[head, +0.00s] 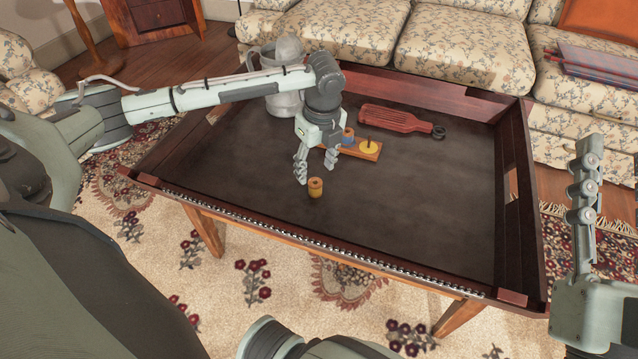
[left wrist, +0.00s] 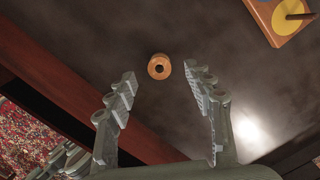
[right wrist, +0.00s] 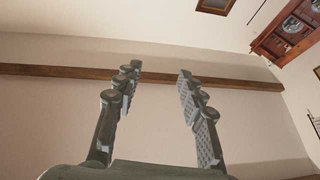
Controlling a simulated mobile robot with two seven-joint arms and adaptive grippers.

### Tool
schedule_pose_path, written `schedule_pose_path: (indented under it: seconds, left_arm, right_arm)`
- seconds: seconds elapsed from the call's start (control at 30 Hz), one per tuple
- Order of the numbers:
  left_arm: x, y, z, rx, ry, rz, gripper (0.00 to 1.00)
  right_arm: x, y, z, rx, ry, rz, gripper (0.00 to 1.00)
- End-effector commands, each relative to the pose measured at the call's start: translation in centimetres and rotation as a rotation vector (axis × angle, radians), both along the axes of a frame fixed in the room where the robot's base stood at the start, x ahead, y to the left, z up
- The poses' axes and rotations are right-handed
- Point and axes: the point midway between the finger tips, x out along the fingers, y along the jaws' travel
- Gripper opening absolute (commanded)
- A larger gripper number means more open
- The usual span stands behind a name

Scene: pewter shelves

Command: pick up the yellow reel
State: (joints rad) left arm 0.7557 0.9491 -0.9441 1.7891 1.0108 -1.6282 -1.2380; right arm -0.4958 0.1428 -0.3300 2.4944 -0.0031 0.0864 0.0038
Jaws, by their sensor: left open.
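The yellow reel (head: 315,187), with wooden-looking ends, stands upright on the dark table top near its front edge. It also shows in the left wrist view (left wrist: 159,66), from above, with a dark hole in its middle. My left gripper (head: 315,168) points down, open and empty, just behind and above the reel in the head view. In the left wrist view the reel lies just beyond the gap between the fingertips (left wrist: 160,78), apart from both. My right gripper (right wrist: 159,72) is open and empty, raised at the right of the head view, facing a wall.
A wooden board (head: 358,151) with a yellow disc (head: 368,147) and a peg lies behind the left gripper, with a blue reel (head: 348,134) near it. A raised rim (head: 515,190) borders the table.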

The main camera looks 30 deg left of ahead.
Motion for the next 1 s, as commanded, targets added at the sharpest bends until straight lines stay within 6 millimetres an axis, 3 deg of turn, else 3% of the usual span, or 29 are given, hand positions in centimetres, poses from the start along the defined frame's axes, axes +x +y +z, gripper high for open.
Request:
schedule_pose_path:
  seconds: [0.33,0.67,1.0]
  left_arm:
    - [-0.1,0.1,-5.0,-0.001,0.0,0.0,0.52]
    - [-0.1,0.3,-5.6,0.0,-0.001,-0.001,0.52]
    - [-0.1,0.3,-5.6,0.0,-0.001,-0.001,0.11]
  right_arm:
    - [-1.8,-1.3,2.6,0.076,-0.232,-0.02,0.4]
    - [-2.2,-1.6,3.2,0.089,-0.271,-0.022,0.4]
    - [-2.2,-1.6,3.2,0.088,-0.271,-0.023,0.4]
